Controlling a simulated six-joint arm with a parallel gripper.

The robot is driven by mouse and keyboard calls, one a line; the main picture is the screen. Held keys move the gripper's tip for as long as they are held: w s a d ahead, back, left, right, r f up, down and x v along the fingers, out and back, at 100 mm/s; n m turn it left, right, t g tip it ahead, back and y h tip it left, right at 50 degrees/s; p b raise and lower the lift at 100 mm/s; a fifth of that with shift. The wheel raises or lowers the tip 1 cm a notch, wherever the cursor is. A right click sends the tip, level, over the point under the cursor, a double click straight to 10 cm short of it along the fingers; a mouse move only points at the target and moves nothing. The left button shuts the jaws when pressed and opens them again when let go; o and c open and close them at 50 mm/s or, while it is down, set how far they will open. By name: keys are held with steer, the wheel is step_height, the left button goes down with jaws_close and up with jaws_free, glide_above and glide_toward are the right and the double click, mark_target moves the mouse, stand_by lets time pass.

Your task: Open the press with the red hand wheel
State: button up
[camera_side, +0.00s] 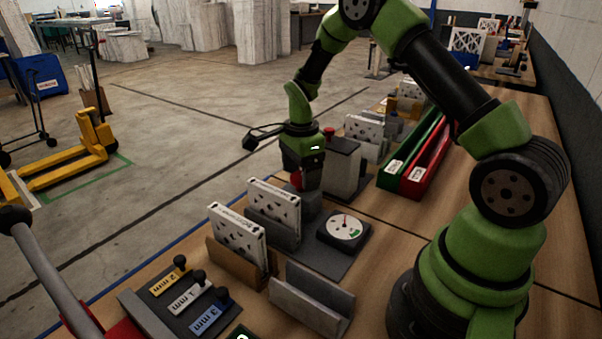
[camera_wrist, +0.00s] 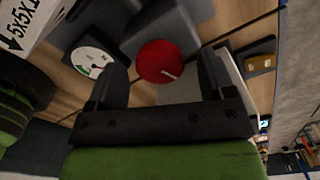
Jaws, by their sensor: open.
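The red hand wheel (camera_wrist: 160,62) is a round red disc with a pale mark, seen between my fingers in the wrist view. In the side view only a small red part of it (camera_side: 296,179) shows beside my gripper (camera_side: 306,182). The dark grey body of the press (camera_wrist: 168,27) lies behind the wheel in the wrist view. In the side view the grey block (camera_side: 309,202) under my gripper appears to be part of it. My gripper is open, with one finger on each side of the wheel. I cannot tell whether the fingers touch it.
A round dial gauge (camera_side: 344,226) stands in front of the press. White boxed filters (camera_side: 237,236) stand in holders to the left. A grey upright housing (camera_side: 342,168) is close on the right, with green (camera_side: 411,146) and red (camera_side: 429,160) bins beyond. An empty grey holder (camera_side: 311,300) is nearer.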

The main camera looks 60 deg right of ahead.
steer(key=shift+f, duration=0.35)
steer(key=c, duration=0.9)
